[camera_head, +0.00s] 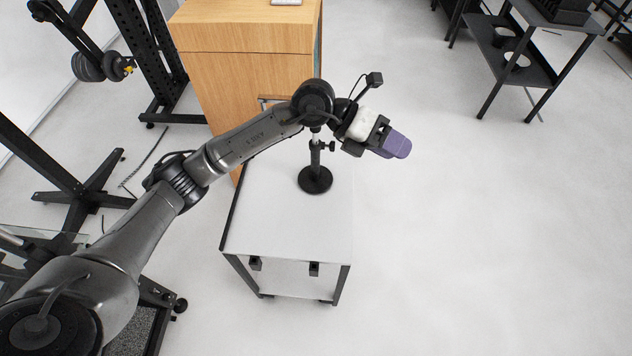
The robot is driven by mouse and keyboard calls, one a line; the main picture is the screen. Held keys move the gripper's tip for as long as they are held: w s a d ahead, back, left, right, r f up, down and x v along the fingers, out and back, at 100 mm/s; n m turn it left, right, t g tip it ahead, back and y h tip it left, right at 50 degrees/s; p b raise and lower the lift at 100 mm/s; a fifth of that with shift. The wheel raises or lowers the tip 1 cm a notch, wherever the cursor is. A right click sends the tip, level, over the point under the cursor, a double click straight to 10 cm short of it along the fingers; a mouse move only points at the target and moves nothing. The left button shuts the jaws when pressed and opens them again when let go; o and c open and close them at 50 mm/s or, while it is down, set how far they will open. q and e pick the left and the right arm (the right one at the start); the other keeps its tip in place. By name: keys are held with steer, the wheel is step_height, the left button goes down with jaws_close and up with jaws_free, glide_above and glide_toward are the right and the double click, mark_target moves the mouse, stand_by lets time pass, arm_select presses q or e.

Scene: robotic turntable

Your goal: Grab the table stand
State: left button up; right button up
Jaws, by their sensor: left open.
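The black table stand (316,180) stands upright on a small white-topped table (285,225). It has a round base and a thin post with a side knob. The upper part of the post is hidden behind my left arm's wrist. My left gripper (399,147), with purple fingers, is open and empty. In the picture it is to the right of the post and above the base, pointing right, beyond the table's right edge. I cannot tell its exact height over the floor. My right gripper is not in view.
A wooden cabinet (222,90) stands behind the white table. Black metal frames (75,165) are at the left. A dark shelf table (505,55) stands at the back right. The pale floor (490,240) on the right is clear.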

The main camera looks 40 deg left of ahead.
arm_select(q)
steer(key=w+a+f+n+y+b, duration=0.15)
steer(key=a+y+b, duration=0.25)
steer(key=a+y, duration=0.55)
steer(key=w+a+f+n+y+b, duration=0.1)
steer(key=a+n+y+b, duration=0.25)
steer(key=a, duration=1.05)
steer(key=shift+a+b+x, duration=0.15)
steer(key=shift+b+x, duration=0.25)
steer(key=shift+x, duration=1.75)
steer(key=shift+a+b+x, duration=0.15)
steer(key=shift+b+x, duration=0.2)
steer(key=shift+x, duration=1.8)
steer(key=shift+a+b+x, duration=0.15)
steer(key=shift+b+x, duration=0.25)
steer(key=shift+x, duration=1.75)
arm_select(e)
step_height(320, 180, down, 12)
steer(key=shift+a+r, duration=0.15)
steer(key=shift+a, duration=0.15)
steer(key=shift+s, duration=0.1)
arm_select(q)
steer(key=shift+r, duration=0.1)
steer(key=c, duration=0.8)
jaws_close()
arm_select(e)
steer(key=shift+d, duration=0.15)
